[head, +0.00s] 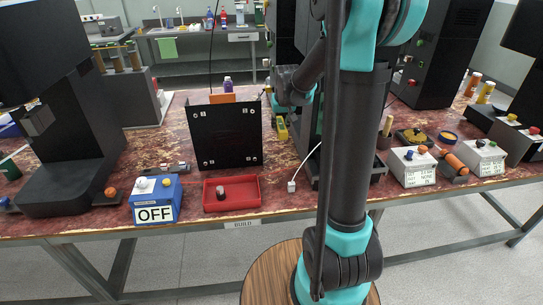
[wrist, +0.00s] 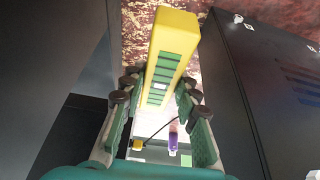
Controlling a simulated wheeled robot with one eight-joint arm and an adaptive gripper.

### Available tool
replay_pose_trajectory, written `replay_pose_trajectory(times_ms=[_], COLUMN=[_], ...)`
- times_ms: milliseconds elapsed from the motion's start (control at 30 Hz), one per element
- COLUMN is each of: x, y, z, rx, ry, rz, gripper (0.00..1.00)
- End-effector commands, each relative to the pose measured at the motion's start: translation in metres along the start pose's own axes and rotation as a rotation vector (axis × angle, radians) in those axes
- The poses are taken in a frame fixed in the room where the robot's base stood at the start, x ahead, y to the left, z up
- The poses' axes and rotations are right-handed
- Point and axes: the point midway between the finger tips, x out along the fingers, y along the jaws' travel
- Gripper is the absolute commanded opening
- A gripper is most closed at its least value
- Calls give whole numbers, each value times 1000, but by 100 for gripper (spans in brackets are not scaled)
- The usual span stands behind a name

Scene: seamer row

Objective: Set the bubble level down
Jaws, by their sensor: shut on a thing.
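The bubble level is a yellow bar with a green ribbed face and a small pale vial. In the wrist view the bubble level (wrist: 175,45) sits between the two fingers of my gripper (wrist: 158,92), which is shut on it. In the head view the bubble level (head: 282,129) shows as a small yellow piece just right of the black panel. My gripper (head: 279,112) is above it there, partly hidden by my arm. I cannot tell whether the level touches the worn red bench top (head: 190,142).
The upright black panel (head: 227,134) stands close left of the level, with a dark machine close on the other side. A red tray (head: 240,190) and a blue OFF box (head: 155,199) are at the front edge. Grey button boxes (head: 412,166) stand at right.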

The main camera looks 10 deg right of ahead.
Motion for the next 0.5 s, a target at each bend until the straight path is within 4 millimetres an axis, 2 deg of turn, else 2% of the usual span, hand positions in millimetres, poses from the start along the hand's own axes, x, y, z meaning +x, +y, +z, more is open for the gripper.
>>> replay_pose_trajectory(times_ms=[33, 300, 500], x=[12, 71, 94], y=[0, 0, 0], z=[4, 29, 39], rx=[0, 0, 0], ry=[0, 0, 0], rz=[0, 0, 0], gripper=[0, 0, 0])
